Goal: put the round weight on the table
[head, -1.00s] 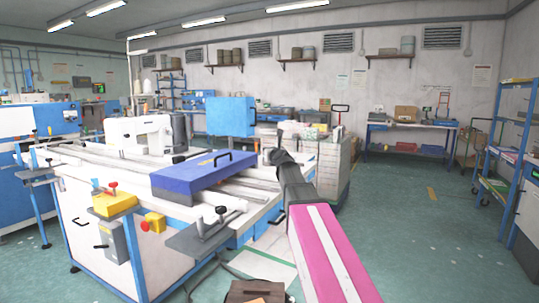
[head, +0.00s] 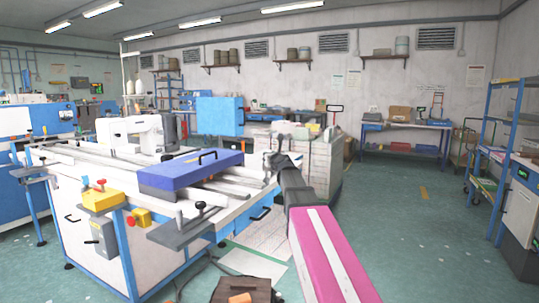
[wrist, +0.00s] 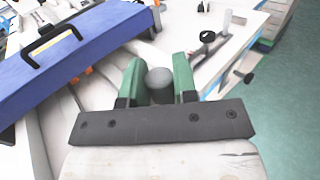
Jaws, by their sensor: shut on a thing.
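The round weight (wrist: 159,78) is a grey, round-topped piece between the two green fingers of my gripper (wrist: 160,85) in the wrist view. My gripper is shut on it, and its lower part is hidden. In the head view my gripper (head: 279,156) is at the far end of my pink arm, small and dark, and the weight cannot be made out there. The white-topped table (head: 60,165) with a blue frame stands left of my gripper. My gripper is near its right edge; the wrist view shows the tabletop beneath and ahead.
A long blue box (head: 190,172) with a black handle lies on the table; it also shows at left in the wrist view (wrist: 70,55). A grey clamp plate (head: 187,232) juts from the table's front. A white sewing machine (head: 130,133) stands behind. The green floor at right is open.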

